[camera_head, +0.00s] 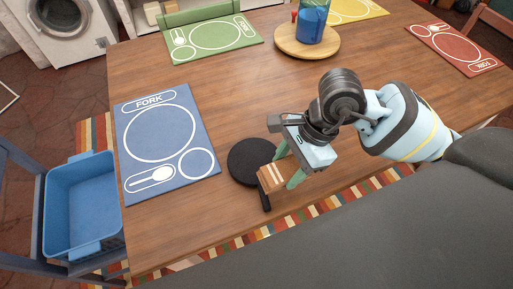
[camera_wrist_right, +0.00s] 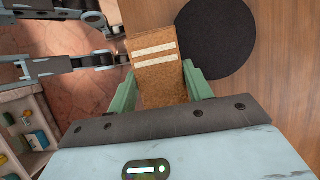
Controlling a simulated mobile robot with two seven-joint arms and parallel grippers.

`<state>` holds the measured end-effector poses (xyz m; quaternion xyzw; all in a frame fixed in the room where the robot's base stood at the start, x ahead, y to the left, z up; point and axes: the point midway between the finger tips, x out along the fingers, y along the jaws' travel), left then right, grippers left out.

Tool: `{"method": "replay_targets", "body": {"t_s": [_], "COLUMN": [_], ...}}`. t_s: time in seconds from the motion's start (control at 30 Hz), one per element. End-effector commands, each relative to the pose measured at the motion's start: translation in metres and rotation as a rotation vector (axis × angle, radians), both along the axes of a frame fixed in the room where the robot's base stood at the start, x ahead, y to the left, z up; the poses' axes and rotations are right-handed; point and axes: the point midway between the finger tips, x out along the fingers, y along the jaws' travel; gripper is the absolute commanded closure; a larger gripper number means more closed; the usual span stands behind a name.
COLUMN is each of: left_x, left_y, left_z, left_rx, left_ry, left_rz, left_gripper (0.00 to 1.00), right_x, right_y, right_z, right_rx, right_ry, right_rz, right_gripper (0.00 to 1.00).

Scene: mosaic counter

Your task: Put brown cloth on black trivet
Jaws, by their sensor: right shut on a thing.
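The brown cloth (camera_head: 271,178), folded with pale stripes, is pinched between the green fingers of my right gripper (camera_head: 284,172). In the right wrist view the cloth (camera_wrist_right: 156,70) stretches out from between the two fingers (camera_wrist_right: 164,88). The black trivet (camera_head: 246,162) is a flat round disc on the wooden table. The cloth overlaps its near right edge in the head view. In the wrist view the trivet (camera_wrist_right: 222,38) lies just right of the cloth. I cannot tell whether they touch.
A blue placemat (camera_head: 178,135) lies left of the trivet on the table (camera_head: 250,90). A round wooden board (camera_head: 290,47) with a blue pitcher (camera_head: 311,22) stands farther back. A dark bar (camera_head: 265,200) shows below the cloth. A blue bin (camera_head: 80,210) is off the table's left edge.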

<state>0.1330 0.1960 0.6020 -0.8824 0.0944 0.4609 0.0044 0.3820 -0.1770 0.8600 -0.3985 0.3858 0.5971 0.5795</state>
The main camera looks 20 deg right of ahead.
Motion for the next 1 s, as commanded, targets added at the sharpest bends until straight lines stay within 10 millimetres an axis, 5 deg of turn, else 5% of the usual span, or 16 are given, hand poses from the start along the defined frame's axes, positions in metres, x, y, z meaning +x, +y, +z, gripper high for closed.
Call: {"method": "replay_targets", "body": {"t_s": [0.4,0.87,1.0], "left_x": [-0.002,-0.002,-0.001], "left_y": [0.0,0.0,0.0], "left_z": [0.005,0.006,0.008], "left_rx": [0.002,0.001,0.001], "left_ry": [0.002,0.0,-0.003], "left_rz": [0.0,0.0,0.0], "left_gripper": [0.64,0.64,0.64], "right_x": [0.074,0.091,0.089], "right_y": [0.03,0.036,0.036], "right_z": [-0.007,-0.009,-0.032], "right_rx": [0.0,-0.001,-0.002], "right_ry": [0.0,0.0,0.005], "right_rz": [-0.001,-0.001,0.0], "right_gripper": [0.71,0.71,0.71]}}
